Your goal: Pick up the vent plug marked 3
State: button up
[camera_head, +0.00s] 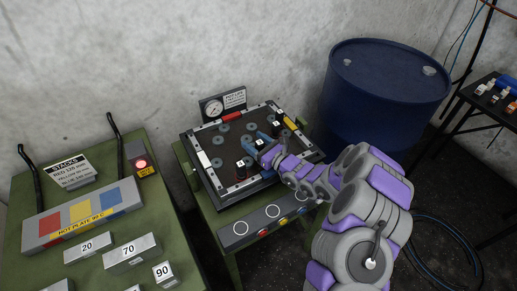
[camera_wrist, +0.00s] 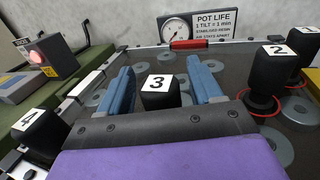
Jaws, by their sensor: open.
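The vent plug marked 3 (camera_wrist: 158,94) is black with a white top label. In the wrist view it stands between the two blue fingers of my gripper (camera_wrist: 161,72), with a visible gap on each side. The fingers are open and do not appear to touch it. In the head view my gripper (camera_head: 258,149) is over the tray (camera_head: 213,181), around a plug with a white label (camera_head: 260,143). The lower part of plug 3 is hidden by my gripper's body.
Plug 4 (camera_wrist: 38,128) stands left of my gripper; plug 2 (camera_wrist: 270,78) and plug 1 (camera_wrist: 306,44) stand right. Grey rings lie on the tray. A gauge (camera_wrist: 175,30) and sign stand behind. A blue drum (camera_head: 385,95) is at the back right; a green table (camera_head: 45,190) is left.

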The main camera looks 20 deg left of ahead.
jog(key=shift+d+r, duration=0.1)
jog(key=shift+d, duration=0.35)
jog(key=c, duration=0.5)
jog(key=shift+s+a, duration=0.1)
jog(key=shift+a, duration=0.15)
jog(key=c, duration=0.6)
